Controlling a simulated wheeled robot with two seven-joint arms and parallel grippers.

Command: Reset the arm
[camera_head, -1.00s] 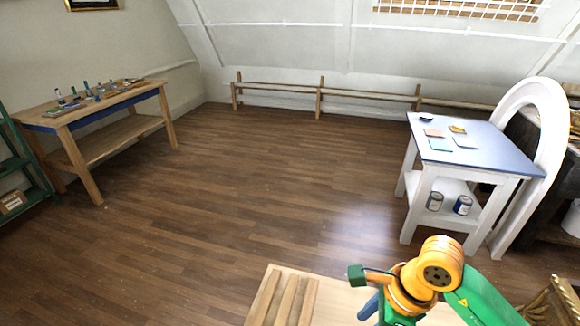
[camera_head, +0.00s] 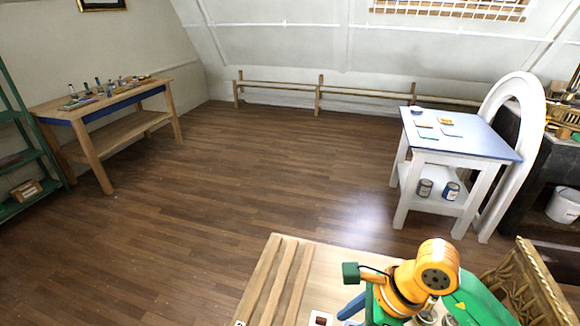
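My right arm, orange and green, shows at the lower right, above a pale wooden surface (camera_head: 318,262) with raised slats along its left side. A small green block sticks out to the left of its orange joint. A blue part, which may belong to my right gripper (camera_head: 352,306), shows below that block. Its fingers cannot be made out, so I cannot tell whether it is open or shut. My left arm and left gripper are not in view.
A carved gilt piece (camera_head: 522,285) stands close at the lower right. A white table (camera_head: 470,140) with a blue-grey top and cans below stands at the right. A wooden workbench (camera_head: 95,150) and green shelf (camera_head: 48,165) are at the left. The middle floor is clear.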

